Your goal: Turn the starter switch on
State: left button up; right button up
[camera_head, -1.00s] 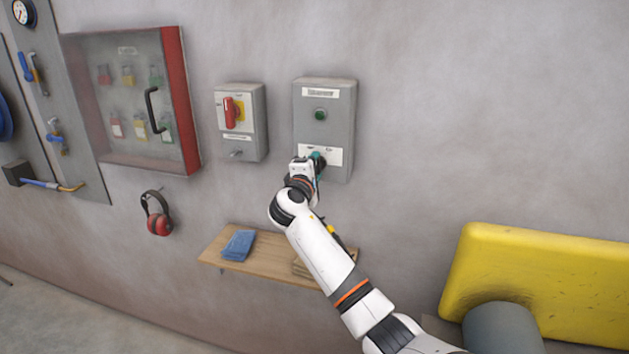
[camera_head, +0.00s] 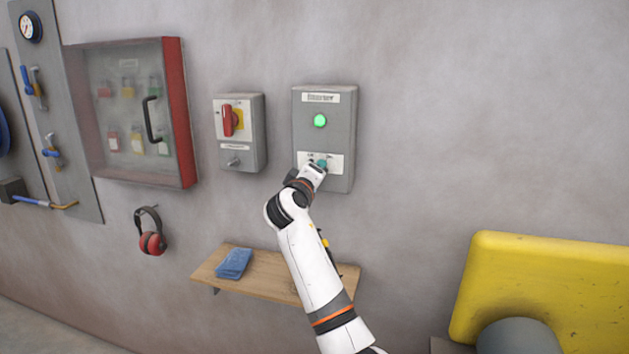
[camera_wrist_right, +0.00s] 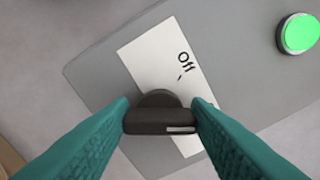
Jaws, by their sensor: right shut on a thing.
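The starter box (camera_head: 340,130) is a grey wall box with a label at its top and a green lamp (camera_head: 320,121) that is lit. Its dark starter switch (camera_wrist_right: 160,118) sits on a white plate (camera_wrist_right: 150,50), where the word "Off" is readable in the right wrist view. My right gripper (camera_head: 318,165) is at the plate, and its teal fingers (camera_wrist_right: 160,122) are shut on the switch knob from both sides. The "On" mark is not readable there. My left gripper is not in view.
A grey box with a red rotary handle (camera_head: 228,121) is on the wall to the left. Further left is a red-edged lock cabinet (camera_head: 182,110). A wooden shelf (camera_head: 265,278) with a blue cloth (camera_head: 234,263) is below. A yellow part (camera_head: 540,290) stands at the lower right.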

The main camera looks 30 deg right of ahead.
jog(key=shift+f, duration=0.15)
jog(key=o, duration=1)
jog(key=shift+a, duration=0.1)
jog(key=b+v, duration=0.3)
jog(key=v, duration=0.9)
jog(key=shift+w, duration=0.1)
